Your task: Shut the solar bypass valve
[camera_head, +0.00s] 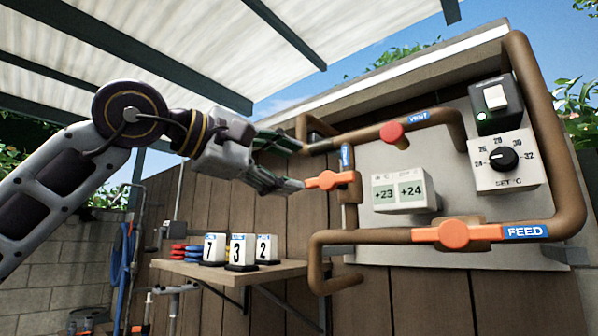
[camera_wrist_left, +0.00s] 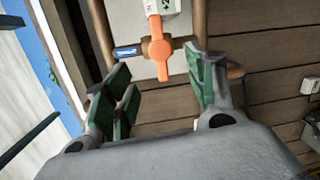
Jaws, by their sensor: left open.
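The valve with an orange lever handle (camera_head: 328,180) sits on the short vertical pipe by the wall panel. Its blue tag (camera_head: 347,157) is too small to read; I take it as the bypass valve. The handle lies crosswise to its pipe. It also shows in the left wrist view (camera_wrist_left: 159,48), beyond and between the fingers. My left gripper (camera_head: 290,164) comes in from the left, open, with green-padded fingers just short of the handle. Whether a fingertip touches the handle I cannot tell. My right gripper is not in view.
An orange FEED valve (camera_head: 452,233) lies along the lower pipe. A red VENT knob (camera_head: 392,133) is on the upper pipe. A display box (camera_head: 403,191) and dial box (camera_head: 503,160) stand close right. A shelf (camera_head: 215,272) with number cards (camera_head: 239,250) is below.

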